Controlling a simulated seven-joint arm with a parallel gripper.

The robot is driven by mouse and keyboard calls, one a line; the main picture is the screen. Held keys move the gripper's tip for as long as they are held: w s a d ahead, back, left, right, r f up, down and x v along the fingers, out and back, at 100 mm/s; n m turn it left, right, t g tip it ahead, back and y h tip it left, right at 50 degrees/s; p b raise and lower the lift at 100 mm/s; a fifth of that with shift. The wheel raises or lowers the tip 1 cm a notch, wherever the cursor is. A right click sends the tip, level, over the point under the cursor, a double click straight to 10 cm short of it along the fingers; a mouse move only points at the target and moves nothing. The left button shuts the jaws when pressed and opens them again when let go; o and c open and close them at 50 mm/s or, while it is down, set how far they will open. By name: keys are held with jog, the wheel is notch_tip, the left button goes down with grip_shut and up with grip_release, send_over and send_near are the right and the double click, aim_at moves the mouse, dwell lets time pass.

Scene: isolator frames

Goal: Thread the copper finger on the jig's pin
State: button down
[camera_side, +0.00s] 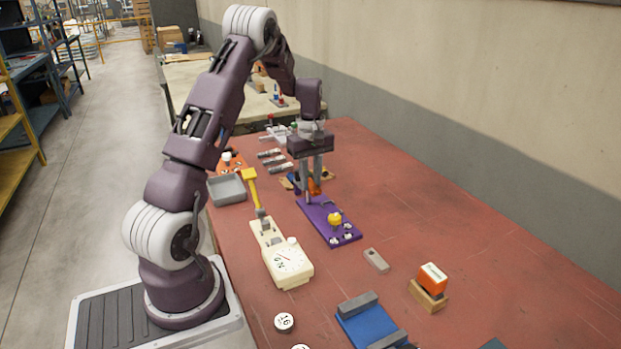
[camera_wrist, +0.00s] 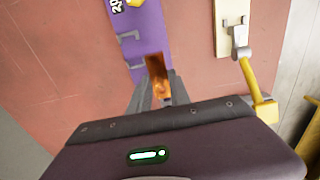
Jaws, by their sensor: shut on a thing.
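The copper finger (camera_wrist: 156,70) is an orange-brown strip with a round mark or hole near its lower end. My gripper (camera_wrist: 158,92) is shut on it, and the strip sticks up beyond the fingertips in the wrist view. The purple jig (camera_wrist: 150,42) lies beneath and beyond it, with grey brackets on its edge. In the side view my gripper (camera_side: 311,196) points down over the far end of the jig (camera_side: 318,222). A yellow knob (camera_side: 335,218) and small white parts sit on the jig's near end. I cannot make out the pin, or whether the strip touches the jig.
A grey tray (camera_side: 227,190) is farther left. A grey block (camera_side: 376,260), an orange-topped block (camera_side: 432,279) and a blue fixture (camera_side: 368,322) lie nearer. The red table's right side is clear.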

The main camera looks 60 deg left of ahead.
aim_at(311, 206)
jog(key=shift+f, duration=2.65)
jog(key=c, duration=1.1)
grip_release()
